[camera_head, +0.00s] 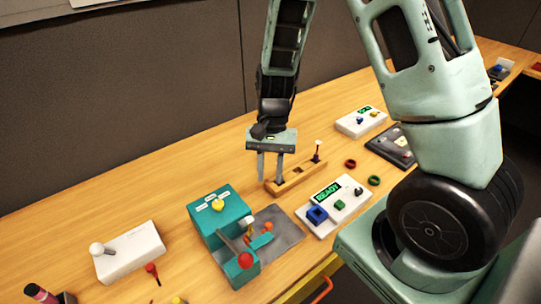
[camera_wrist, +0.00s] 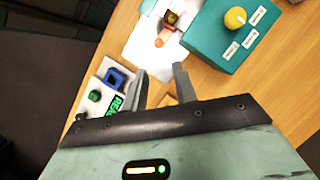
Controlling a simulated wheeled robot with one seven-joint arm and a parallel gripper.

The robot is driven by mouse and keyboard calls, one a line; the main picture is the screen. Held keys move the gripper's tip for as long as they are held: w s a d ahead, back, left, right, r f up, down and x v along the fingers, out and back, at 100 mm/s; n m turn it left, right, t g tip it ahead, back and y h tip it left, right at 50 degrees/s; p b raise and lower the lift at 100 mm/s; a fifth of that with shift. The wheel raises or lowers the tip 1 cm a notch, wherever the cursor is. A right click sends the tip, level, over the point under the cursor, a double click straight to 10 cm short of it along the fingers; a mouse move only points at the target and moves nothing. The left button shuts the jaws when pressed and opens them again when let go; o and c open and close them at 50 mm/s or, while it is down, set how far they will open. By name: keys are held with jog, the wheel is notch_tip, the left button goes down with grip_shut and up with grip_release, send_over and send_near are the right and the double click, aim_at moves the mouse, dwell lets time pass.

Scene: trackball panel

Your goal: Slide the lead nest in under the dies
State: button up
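A teal press-like unit (camera_head: 208,222) with a yellow knob stands on a grey base plate (camera_head: 285,233). A lever with a red ball reaches over its front. A small teal piece with orange ends (camera_head: 262,241) lies on the plate beside a pale-topped post; I take it to be the lead nest, but cannot be sure. The dies cannot be made out. In the wrist view, the teal unit (camera_wrist: 215,50) and an orange part (camera_wrist: 163,38) show beyond the fingers. My gripper (camera_head: 270,181) is open and empty, above the table behind the plate; its fingers also show in the wrist view (camera_wrist: 160,72).
A wooden block (camera_head: 297,180) with an upright pin stands just beside my fingers. A white READY panel (camera_head: 335,205) lies right of the plate. Red and green rings (camera_head: 374,180) lie beyond it. A white joystick box (camera_head: 130,252) is at left. Bare table lies behind the teal unit.

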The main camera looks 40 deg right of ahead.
jog(key=shift+v, duration=2.05)
jog(key=s+a+r+n+t+h, duration=0.1)
jog(key=s+a+r+n, duration=0.3)
jog(key=s+a+n, duration=0.3)
jog(key=s+a+r+n+t+h, duration=0.1)
jog(key=s+a+r+n+t, duration=0.1)
jog(key=s+a+r+n, duration=0.3)
jog(key=s+a+n, duration=0.3)
jog(key=s+n, duration=0.1)
jog(key=shift+s+a+r, duration=0.2)
jog(key=shift+s+a, duration=0.05)
jog(key=shift+s, duration=0.1)
